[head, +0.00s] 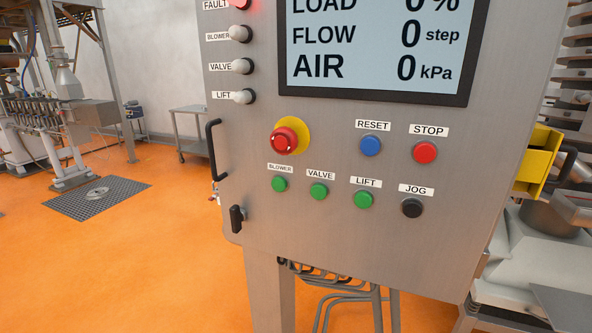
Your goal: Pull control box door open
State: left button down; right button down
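The control box door (330,230) is a grey metal panel filling the middle and right of the head view. It looks closed. A black bar handle (213,150) stands on its left edge. A small black latch (237,219) sits below the handle, near the lower left corner. The door carries a screen (375,50), a red emergency stop knob (284,140) on a yellow disc, and several coloured push buttons. Neither of my grippers shows in the head view.
Orange floor (130,240) lies open to the left of the box. A metal table (200,112) stands behind it at the left. Machinery (70,110) and a floor grate (97,197) are at far left. A yellow bracket (540,160) and white equipment stand close at right.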

aim_at(467, 78)
jog(key=k, duration=0.8)
jog(key=u, duration=1.55)
